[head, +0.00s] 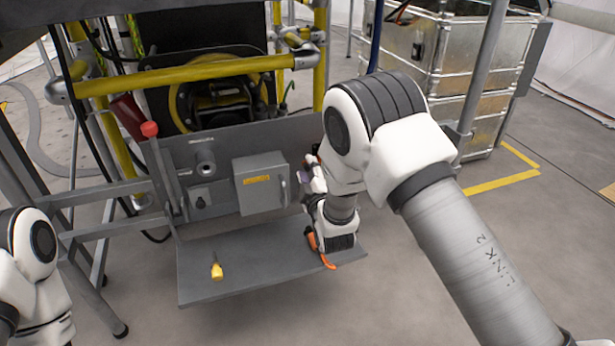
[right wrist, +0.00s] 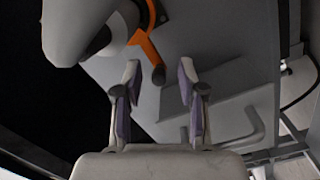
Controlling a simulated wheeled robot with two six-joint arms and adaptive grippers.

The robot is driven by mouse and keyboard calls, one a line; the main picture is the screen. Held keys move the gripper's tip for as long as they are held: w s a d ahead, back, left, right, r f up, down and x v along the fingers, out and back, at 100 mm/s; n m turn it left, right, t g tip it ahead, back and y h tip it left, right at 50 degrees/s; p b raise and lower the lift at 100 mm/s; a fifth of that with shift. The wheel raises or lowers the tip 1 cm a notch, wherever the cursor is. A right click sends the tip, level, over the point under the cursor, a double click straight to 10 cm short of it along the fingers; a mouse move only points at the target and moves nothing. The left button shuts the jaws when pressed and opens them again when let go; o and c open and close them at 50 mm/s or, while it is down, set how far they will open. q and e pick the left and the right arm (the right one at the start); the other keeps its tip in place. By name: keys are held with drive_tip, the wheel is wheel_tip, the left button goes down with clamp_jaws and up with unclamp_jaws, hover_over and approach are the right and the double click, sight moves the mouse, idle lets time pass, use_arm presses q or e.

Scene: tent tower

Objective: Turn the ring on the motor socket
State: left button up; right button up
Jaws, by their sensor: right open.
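My right gripper (right wrist: 156,90) is open in the right wrist view, its two purple-padded fingers apart with nothing between them. An orange curved part with a dark-tipped arm (right wrist: 150,48) shows just beyond the fingertips, partly cut off by the top edge; I cannot tell whether it is the ring. In the head view the right gripper (head: 311,172) is small, beside the grey box at the panel's right side, and partly hidden by my arm. Orange pieces (head: 328,262) show by my right arm near the shelf. A round socket (head: 205,167) is on the grey panel; I cannot tell whether it is the motor socket. My left gripper is out of view.
The grey box (head: 259,183) has a side handle. A red-knobbed lever (head: 150,130) stands at the panel's left. A yellow item (head: 217,271) lies on the grey shelf (head: 250,262), otherwise largely bare at its left. Yellow pipes (head: 185,74) run above the panel.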

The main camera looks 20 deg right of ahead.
drive_tip(key=shift+w, duration=0.35)
clamp_jaws()
